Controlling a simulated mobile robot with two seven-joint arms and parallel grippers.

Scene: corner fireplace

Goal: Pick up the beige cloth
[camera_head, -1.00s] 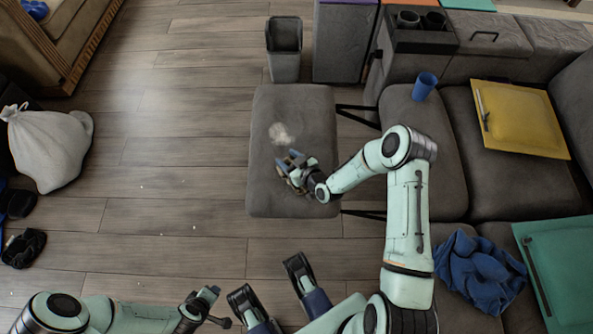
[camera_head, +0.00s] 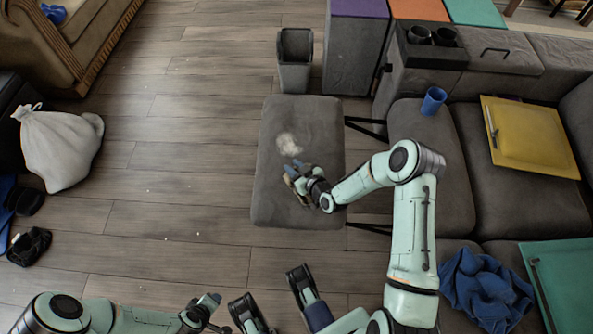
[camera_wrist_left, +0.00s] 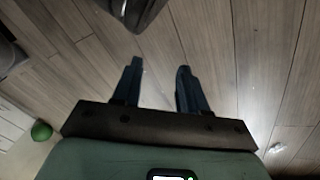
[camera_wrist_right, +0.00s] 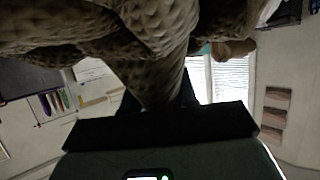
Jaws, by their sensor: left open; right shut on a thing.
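The beige cloth (camera_wrist_right: 145,40) fills the upper part of the right wrist view as quilted brownish folds. It hangs between the fingers of my right gripper, which hide behind it. In the head view my right gripper (camera_head: 294,170) is over the grey footstool (camera_head: 280,209), its jaws shut on the cloth; only a small brownish bit (camera_head: 289,182) shows beside the fingers. A pale smudge (camera_head: 289,144) lies on the footstool just beyond it. My left gripper (camera_wrist_left: 160,85) is open and empty above the wooden floor, low left of centre in the head view (camera_head: 208,304).
A grey bin (camera_head: 295,72) stands behind the footstool. The sofa on the right holds a blue cup (camera_head: 433,101), a yellow board (camera_head: 530,140) and a crumpled blue cloth (camera_head: 485,288). A white sack (camera_head: 58,145) is at left. The floor between sack and footstool is mostly clear.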

